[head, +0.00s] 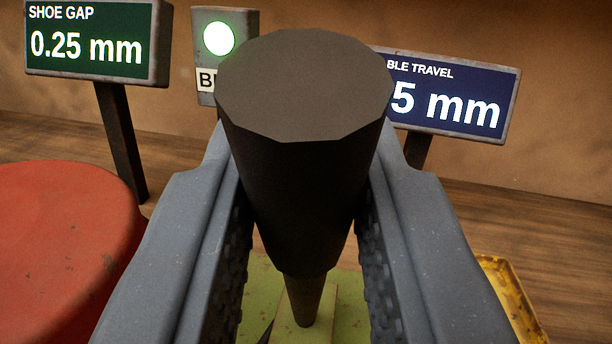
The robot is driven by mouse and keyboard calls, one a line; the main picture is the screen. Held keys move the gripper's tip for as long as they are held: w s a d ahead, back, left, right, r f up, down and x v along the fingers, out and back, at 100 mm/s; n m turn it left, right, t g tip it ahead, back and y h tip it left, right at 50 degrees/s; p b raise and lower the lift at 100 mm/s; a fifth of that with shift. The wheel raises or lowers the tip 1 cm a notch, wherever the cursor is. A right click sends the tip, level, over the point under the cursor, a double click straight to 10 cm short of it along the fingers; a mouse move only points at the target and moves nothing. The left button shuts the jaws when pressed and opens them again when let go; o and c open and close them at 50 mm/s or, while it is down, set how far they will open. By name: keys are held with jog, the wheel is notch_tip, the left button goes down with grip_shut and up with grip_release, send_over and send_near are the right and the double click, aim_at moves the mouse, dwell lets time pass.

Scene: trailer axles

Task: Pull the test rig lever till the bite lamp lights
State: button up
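The test rig lever (304,190) has a thick dark knob at its top and a thinner brown shaft below. It stands between the two fingers of my gripper (305,225), which is shut on the knob with a finger on each side. The lever's shaft runs down to a green base (345,300). The bite lamp (219,39) glows bright green-white in a grey box behind the knob. Its label is mostly hidden by the knob; only "B" and part of a letter show.
A green display (88,45) at the left reads "SHOE GAP 0.25 mm". A blue display (450,95) at the right reads "BLE TRAVEL" and "5 mm", its left part hidden. A red rounded object (65,245) stands at the left. A yellow tray (512,297) lies at the lower right.

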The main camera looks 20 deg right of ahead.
jog(key=o, duration=0.9)
jog(key=shift+r, duration=0.1)
jog(key=shift+s, duration=0.1)
jog(key=b+v, duration=0.5)
jog(key=v, duration=0.8)
jog(key=shift+s+f+b, duration=0.2)
jog(key=shift+s+b, duration=0.15)
jog(key=shift+b, duration=0.05)
jog(key=shift+a, duration=0.1)
